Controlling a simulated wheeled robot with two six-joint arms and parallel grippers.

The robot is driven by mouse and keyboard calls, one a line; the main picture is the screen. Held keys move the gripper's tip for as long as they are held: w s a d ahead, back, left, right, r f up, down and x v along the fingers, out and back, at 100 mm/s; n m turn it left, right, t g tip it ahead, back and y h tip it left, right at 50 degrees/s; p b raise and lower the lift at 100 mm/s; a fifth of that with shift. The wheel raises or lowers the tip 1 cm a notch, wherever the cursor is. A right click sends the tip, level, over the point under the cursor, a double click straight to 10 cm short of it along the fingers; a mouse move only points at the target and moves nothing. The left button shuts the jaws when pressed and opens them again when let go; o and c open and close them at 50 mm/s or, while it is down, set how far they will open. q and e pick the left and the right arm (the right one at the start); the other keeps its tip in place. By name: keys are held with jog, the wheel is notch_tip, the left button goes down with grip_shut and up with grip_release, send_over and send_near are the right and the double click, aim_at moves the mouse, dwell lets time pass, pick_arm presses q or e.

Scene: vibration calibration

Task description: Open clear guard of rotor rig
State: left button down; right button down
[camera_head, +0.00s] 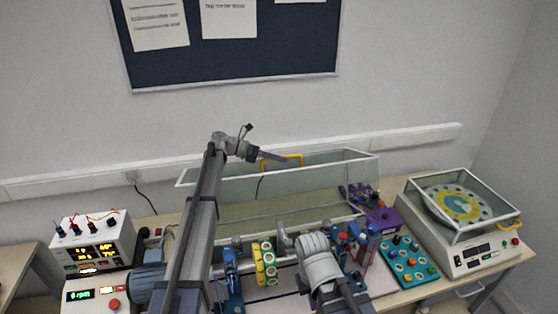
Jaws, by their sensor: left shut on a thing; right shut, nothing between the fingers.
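The rotor rig's clear guard (330,183) is a long, light-framed transparent cover. It stands raised and tilted behind the rotor parts, with a yellow handle (297,159) on its upper edge. My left gripper (283,158) is at that handle and shut on it. The rig's shaft carries a yellow-and-green disc (265,263) between blue supports (232,280), in the open below the guard. My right gripper (284,238) is low, in front of the guard and close to the shaft. It is shut and empty, and partly hidden by its own wrist.
A white power supply (92,243) and a control box with a red button (95,292) stand at left. A purple box (383,220), a teal tray (407,262) and a balancing machine with its own clear cover (470,240) stand at right. My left arm hides part of the bench.

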pick_arm(q)
jog(key=c, duration=0.8)
grip_release()
jog(key=shift+c, duration=0.2)
jog(key=shift+r, duration=0.1)
jog(key=p+v, duration=0.2)
jog(key=v, duration=0.5)
jog(key=shift+a+r, duration=0.1)
jog(key=shift+a, duration=0.05)
jog(key=shift+s+a, duration=0.1)
jog(key=shift+a, duration=0.15)
